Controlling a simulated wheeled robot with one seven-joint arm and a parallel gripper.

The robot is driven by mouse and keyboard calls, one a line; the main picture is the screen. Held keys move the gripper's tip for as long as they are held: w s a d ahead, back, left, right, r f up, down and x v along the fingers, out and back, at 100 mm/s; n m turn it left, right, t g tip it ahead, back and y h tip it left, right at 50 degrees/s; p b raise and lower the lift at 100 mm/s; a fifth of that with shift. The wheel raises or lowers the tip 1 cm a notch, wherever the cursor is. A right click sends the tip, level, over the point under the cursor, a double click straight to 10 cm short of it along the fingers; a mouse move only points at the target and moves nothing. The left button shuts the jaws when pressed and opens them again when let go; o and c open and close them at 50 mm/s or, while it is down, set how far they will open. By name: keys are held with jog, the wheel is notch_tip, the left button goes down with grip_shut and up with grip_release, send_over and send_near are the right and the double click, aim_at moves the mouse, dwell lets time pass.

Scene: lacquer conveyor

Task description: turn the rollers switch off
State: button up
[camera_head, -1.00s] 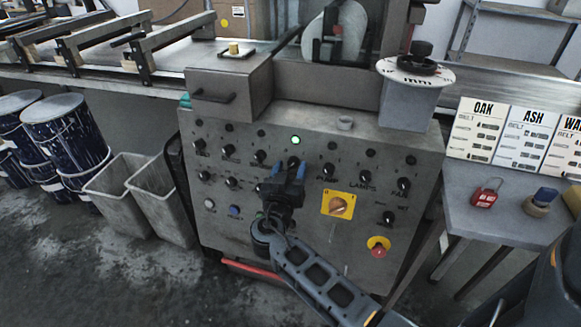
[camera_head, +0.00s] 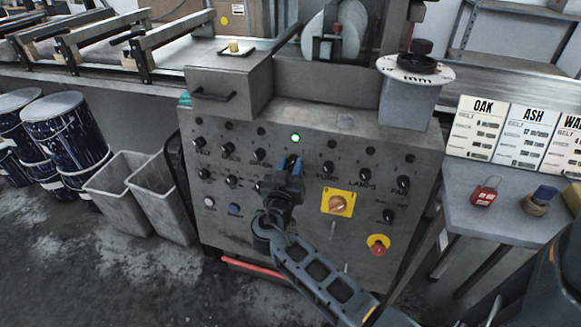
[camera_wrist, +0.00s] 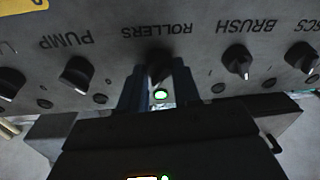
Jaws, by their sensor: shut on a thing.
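The rollers switch (camera_wrist: 159,64) is a black rotary knob under the upside-down label ROLLERS in the wrist view. My gripper (camera_wrist: 160,84) has one blue-grey finger on each side of this knob and is shut on it. In the head view my gripper (camera_head: 290,163) reaches up against the grey control panel (camera_head: 320,228), and its fingers hide most of the knob. The small lamp by the rollers switch is lit green (camera_head: 295,138) and also shows green in the wrist view (camera_wrist: 161,95). The exact angle of the knob is hard to tell.
The pump knob (camera_head: 328,169) and brush knob (camera_head: 259,156) sit close on either side. A yellow-plated rotary switch (camera_head: 338,204) and a red emergency button (camera_head: 378,245) are lower right. A side table (camera_head: 500,221) stands at right; bins (camera_head: 118,190) stand at left.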

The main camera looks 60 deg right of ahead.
jog(key=shift+n, duration=0.3)
jog(key=n, duration=0.3)
jog(key=shift+t+y, duration=0.3)
jog(key=shift+t, duration=0.1)
jog(key=n, duration=0.3)
jog(key=shift+r+y+p, duration=0.15)
jog(key=shift+y+p, duration=0.15)
jog(key=n+p, duration=0.1)
jog(key=n, duration=0.2)
jog(key=shift+r+n+t+y+p, duration=0.1)
jog(key=shift+n+t+y+p, duration=0.2)
jog(key=shift+y+p, duration=0.1)
jog(key=shift+n+p, duration=0.85)
jog(key=shift+n, duration=0.55)
jog(key=o, duration=1)
jog(key=shift+o, duration=0.2)
